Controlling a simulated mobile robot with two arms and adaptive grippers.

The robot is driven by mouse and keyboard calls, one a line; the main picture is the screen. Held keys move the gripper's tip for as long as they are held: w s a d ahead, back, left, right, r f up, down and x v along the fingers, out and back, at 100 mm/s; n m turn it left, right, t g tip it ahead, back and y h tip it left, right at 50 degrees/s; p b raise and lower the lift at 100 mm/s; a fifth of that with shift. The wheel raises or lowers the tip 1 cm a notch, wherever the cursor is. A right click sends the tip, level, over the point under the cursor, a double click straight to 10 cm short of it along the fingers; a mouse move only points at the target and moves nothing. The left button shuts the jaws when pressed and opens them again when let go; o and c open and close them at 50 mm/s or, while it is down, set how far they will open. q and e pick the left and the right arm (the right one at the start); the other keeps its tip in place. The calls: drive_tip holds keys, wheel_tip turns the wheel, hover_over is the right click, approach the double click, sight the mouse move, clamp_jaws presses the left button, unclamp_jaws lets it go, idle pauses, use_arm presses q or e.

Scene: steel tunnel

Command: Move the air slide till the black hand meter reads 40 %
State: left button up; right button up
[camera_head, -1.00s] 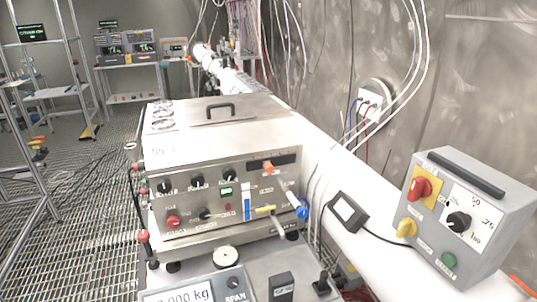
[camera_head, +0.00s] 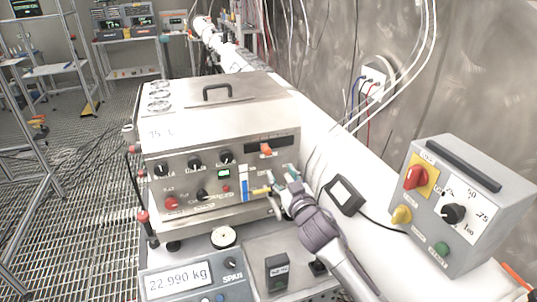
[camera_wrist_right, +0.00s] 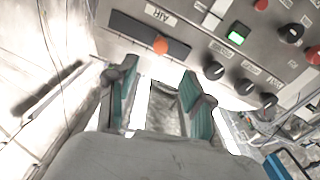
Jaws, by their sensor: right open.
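The air slide is an orange knob (camera_head: 266,148) in a dark horizontal slot on the steel box's front, left of the slot's middle in the head view. In the right wrist view the orange knob (camera_wrist_right: 160,46) sits in the slot under the label AIR. My right gripper (camera_head: 281,181) is open in front of the panel, below the slot. In the wrist view its teal fingers (camera_wrist_right: 158,86) are apart with nothing between them, and the knob lies beyond their tips. A small black meter (camera_head: 277,272) stands at the front; its reading is too small to read. My left gripper is not in view.
The steel box (camera_head: 215,125) carries several black knobs and a yellow lever (camera_head: 261,191) near my gripper. A black-framed device (camera_head: 343,195) with a cable and a grey control box (camera_head: 462,205) stand to the right. A scale display (camera_head: 179,281) shows 22.990 kg.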

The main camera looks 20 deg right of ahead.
sight(268, 153)
drive_tip(key=w+b, duration=0.2)
drive_tip(key=w, duration=0.3)
drive_tip(key=w+b, duration=0.2)
drive_tip(key=w, duration=0.4)
drive_tip(key=shift+a+f, duration=0.15)
drive_tip(key=shift+a, duration=0.05)
drive_tip(key=shift+w+a+b, duration=0.1)
drive_tip(key=shift+w+b, duration=0.25)
drive_tip(key=shift+w, duration=0.15)
clamp_jaws()
